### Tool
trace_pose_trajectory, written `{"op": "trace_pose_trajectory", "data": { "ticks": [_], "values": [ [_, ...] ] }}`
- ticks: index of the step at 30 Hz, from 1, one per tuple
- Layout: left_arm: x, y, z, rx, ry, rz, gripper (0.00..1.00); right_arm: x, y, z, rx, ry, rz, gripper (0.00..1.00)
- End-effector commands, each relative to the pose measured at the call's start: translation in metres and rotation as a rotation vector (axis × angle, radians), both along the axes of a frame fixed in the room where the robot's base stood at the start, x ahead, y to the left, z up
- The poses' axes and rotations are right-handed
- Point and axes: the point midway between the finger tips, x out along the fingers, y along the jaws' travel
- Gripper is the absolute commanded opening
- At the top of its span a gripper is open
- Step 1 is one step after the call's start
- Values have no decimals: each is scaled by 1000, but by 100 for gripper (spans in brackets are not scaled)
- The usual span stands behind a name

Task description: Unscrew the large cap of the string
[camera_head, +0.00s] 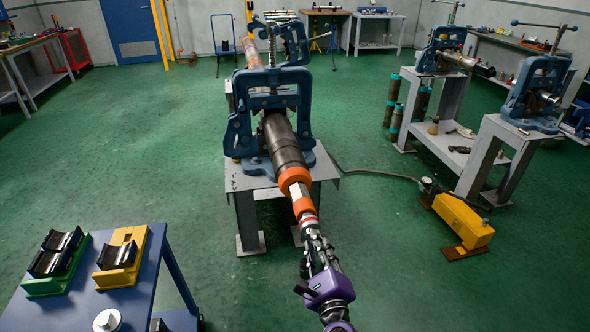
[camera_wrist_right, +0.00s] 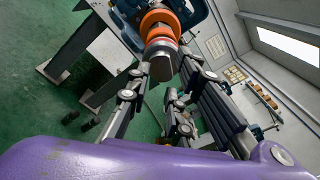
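The string (camera_head: 286,145) is a dark pipe lying lengthwise in a blue vise (camera_head: 270,105) on a grey stand. Its near end has an orange collar (camera_head: 294,180), then a narrower pale and orange section and a red-white band. In the right wrist view, orange rings (camera_wrist_right: 160,28) and a grey end piece (camera_wrist_right: 162,62) show ahead. My right gripper (camera_head: 310,228), with a purple body, is at the string's near end. Its fingertips (camera_wrist_right: 163,68) flank the grey piece; I cannot tell whether they touch it. Which part is the large cap is unclear. My left gripper is not in view.
A blue table (camera_head: 108,285) with green and yellow cradles (camera_head: 120,257) stands at the lower left. A yellow pump (camera_head: 462,220) with a hose is on the floor at right. More vises (camera_head: 537,92) stand at right. Green floor is clear at left.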

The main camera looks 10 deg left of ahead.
Motion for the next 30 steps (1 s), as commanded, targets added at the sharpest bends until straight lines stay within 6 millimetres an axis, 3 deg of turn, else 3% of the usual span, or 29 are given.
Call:
{"op": "trace_pose_trajectory", "data": {
  "ticks": [10,20,30],
  "values": [
    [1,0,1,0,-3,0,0,3,1,0,25,8,0,20],
    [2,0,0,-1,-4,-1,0,22,6,2,23,5,-2,20],
    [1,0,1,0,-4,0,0,23,5,4,22,3,-3,20]
  ]
}}
